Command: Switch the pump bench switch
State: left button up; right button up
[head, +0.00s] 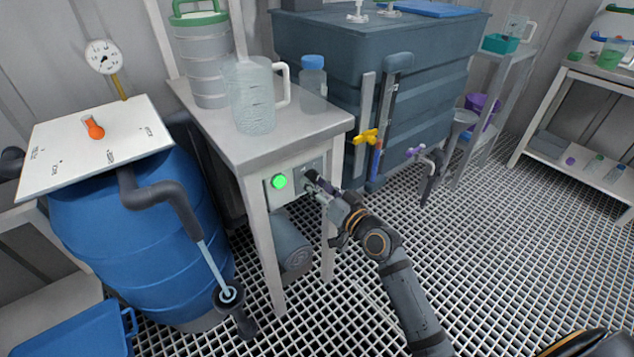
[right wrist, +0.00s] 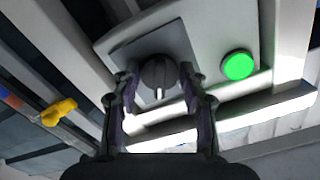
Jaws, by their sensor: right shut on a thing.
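The pump bench (head: 262,135) stands in the middle of the head view, with a switch panel on its front below the top. In the right wrist view the switch is a dark round knob (right wrist: 158,75) with a white mark, on a grey plate (right wrist: 185,45). A round lamp beside it glows green (head: 279,182); it also shows in the right wrist view (right wrist: 238,66). My right gripper (head: 312,180) is at the panel, its fingers (right wrist: 158,90) on both sides of the knob, shut on it. In the head view the gripper hides the knob. My left gripper is not in view.
A blue barrel (head: 135,235) stands left, a large dark tank (head: 430,95) behind right. A yellow valve handle (head: 364,137) is near my right arm. The grating floor at right is free.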

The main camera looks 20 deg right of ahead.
jog(key=shift+m, duration=0.4)
dwell(0.3)
jog(key=o, duration=1.1)
jog(key=shift+v, duration=3.75)
